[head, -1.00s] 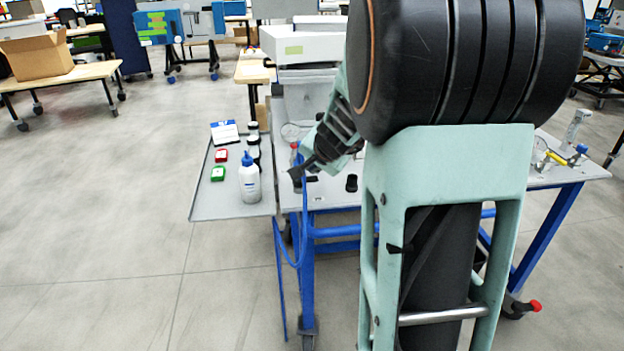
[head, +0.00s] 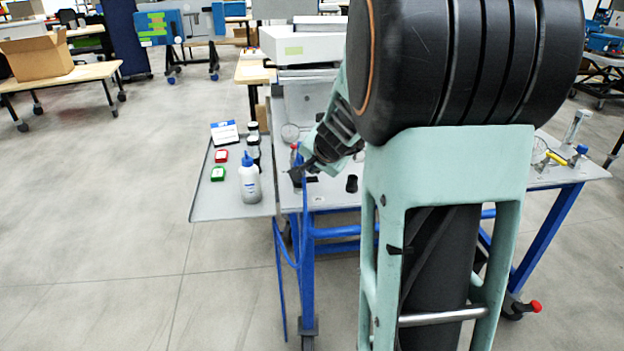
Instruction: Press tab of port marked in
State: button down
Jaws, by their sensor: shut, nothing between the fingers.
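My gripper (head: 298,175) is shut and empty near the front left part of the grey bench top (head: 328,198). It is beside a small upright fitting with a red part (head: 293,152), where a blue hose (head: 304,222) starts and hangs over the front edge. I cannot tell whether the fingertips touch the fitting or the hose. The port marked in and its tab cannot be made out at this size. My arm hides the middle of the bench.
A side shelf (head: 205,205) left of the bench holds a white bottle with a blue cap (head: 250,180), dark jars (head: 253,148), a red box (head: 221,156) and a green box (head: 217,174). A black cylinder (head: 352,184) stands right of my gripper.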

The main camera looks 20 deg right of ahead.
aim_at(313, 180)
jog(key=shift+f+b, duration=0.35)
jog(key=shift+b, duration=0.05)
jog(key=shift+f+b, duration=0.6)
jog(key=shift+b, duration=0.05)
dwell(0.6)
jog(key=shift+r, duration=0.1)
jog(key=shift+r+p, duration=0.85)
jog(key=shift+p, duration=0.05)
notch_tip(313, 180, up, 5)
jog(key=p, duration=0.4)
jog(key=shift+r+p, duration=0.15)
jog(key=shift+p, duration=0.2)
dwell(0.7)
